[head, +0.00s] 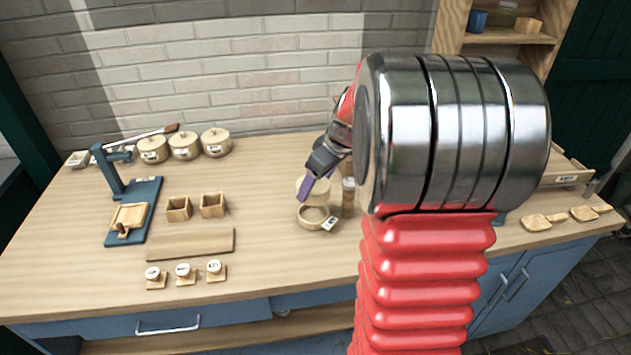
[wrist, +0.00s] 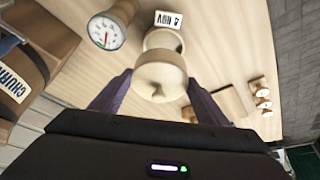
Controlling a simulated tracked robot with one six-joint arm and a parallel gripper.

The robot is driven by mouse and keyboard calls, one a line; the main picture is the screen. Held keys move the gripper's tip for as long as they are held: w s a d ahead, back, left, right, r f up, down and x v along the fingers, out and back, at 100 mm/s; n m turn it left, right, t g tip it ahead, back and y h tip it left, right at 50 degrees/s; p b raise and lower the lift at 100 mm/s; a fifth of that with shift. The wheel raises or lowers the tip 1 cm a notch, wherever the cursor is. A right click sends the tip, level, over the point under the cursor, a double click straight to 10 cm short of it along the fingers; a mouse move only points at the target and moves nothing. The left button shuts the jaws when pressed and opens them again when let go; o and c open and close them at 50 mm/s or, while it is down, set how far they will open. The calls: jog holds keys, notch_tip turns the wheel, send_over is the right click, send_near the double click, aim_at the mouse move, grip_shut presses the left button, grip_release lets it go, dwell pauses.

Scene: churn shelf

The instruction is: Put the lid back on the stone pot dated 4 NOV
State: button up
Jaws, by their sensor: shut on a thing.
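The open stone pot (head: 313,222) stands on the bench with its mouth uncovered. Its tag (wrist: 168,18) reads 4 NOV in the wrist view, where the pot (wrist: 158,38) is partly hidden behind the lid. My gripper (head: 306,187) is shut on the pale round lid (wrist: 160,75), which has a knob on top. In the head view the lid (head: 320,185) is above and just behind the pot's mouth, partly covered by a purple finger. In the wrist view the lid overlaps the near side of the pot; I cannot tell whether they touch.
A wooden post with a dial (wrist: 107,31) stands close beside the pot. Several lidded pots (head: 185,146) are at the back left. Two small wooden boxes (head: 212,205), a board (head: 190,244) and a blue stand (head: 148,192) are further left. The bench in front of the pot is clear.

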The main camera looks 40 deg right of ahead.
jog(key=shift+s+f, duration=0.1)
jog(key=shift+f, duration=3)
jog(key=shift+f, duration=0.1)
dwell(0.4)
jog(key=o, duration=1.1)
jog(key=shift+o, duration=0.6)
jog(key=shift+o, duration=0.8)
